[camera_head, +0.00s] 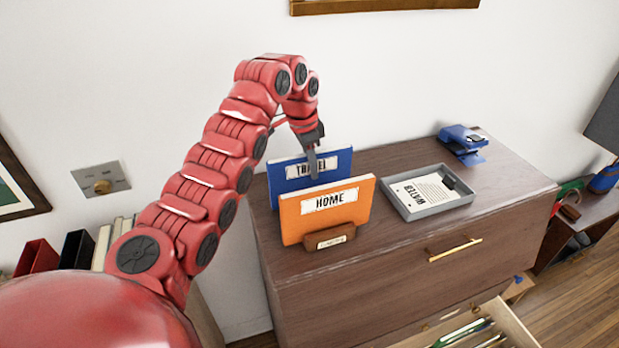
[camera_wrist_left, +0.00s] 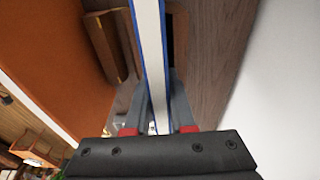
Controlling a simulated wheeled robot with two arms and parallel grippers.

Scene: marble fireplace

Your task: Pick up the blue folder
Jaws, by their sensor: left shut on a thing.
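The blue folder (camera_head: 335,166), with a white label partly hidden by my gripper, stands upright on the dresser behind the orange folder. My left gripper (camera_head: 312,170) reaches down from above and is shut on the blue folder's top edge. In the left wrist view the blue folder (camera_wrist_left: 151,50) shows edge-on, white between thin blue borders, between the two fingers of the left gripper (camera_wrist_left: 160,118). The orange folder (camera_head: 328,209), labelled HOME, stands in front in a wooden holder (camera_head: 330,237). My right gripper is not in view.
A grey tray (camera_head: 443,206) with a paper lies to the right on the dresser top (camera_head: 400,160). A blue object (camera_head: 463,143) is at the back right. The orange folder (camera_wrist_left: 60,60) is close beside the fingers. An open drawer (camera_head: 500,325) juts out below.

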